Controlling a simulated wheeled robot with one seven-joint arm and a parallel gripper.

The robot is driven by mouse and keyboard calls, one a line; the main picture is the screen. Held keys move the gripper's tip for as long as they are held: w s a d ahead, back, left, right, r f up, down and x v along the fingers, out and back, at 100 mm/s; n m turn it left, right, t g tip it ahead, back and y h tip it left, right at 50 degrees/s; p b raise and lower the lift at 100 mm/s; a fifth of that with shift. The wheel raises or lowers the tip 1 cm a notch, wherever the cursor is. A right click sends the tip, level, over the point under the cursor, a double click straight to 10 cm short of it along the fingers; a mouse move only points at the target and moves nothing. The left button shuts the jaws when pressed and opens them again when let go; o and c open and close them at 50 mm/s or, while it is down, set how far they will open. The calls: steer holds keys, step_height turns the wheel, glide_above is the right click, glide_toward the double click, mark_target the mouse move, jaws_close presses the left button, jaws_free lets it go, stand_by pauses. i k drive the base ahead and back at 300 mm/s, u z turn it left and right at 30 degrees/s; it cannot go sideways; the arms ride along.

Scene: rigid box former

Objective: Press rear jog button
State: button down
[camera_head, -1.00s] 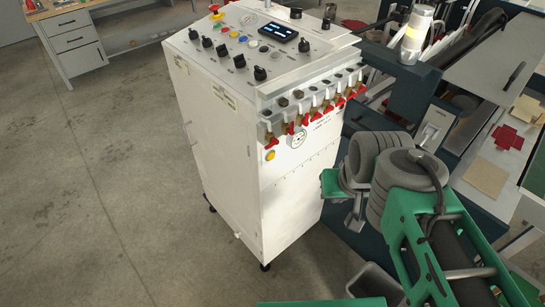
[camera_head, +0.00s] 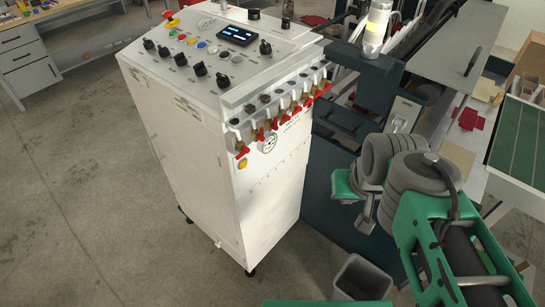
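A white control cabinet (camera_head: 205,150) stands left of centre. Its sloped top panel carries dark knobs, a lit display (camera_head: 235,35), a red emergency button (camera_head: 170,17) and several small coloured buttons (camera_head: 191,41). A round yellow button (camera_head: 242,163) sits on its right-hand face, below a row of red-handled valves (camera_head: 281,117). No label is legible, so I cannot tell which is the rear jog button. My green and grey arm is folded at the right. Its gripper (camera_head: 366,217) seems to hang below the grey joints, partly hidden, apart from the cabinet; its fingers are unclear.
A dark blue machine (camera_head: 340,190) with a beacon (camera_head: 376,30) stands right behind the cabinet, close to my arm. A grey bin (camera_head: 362,278) is on the floor below. A desk (camera_head: 35,60) is at the back left. The floor at the left is clear.

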mark_target(243, 164)
steer(key=z, duration=1.85)
steer(key=k, duration=1.55)
steer(key=u, duration=2.3)
steer(key=i, duration=0.5)
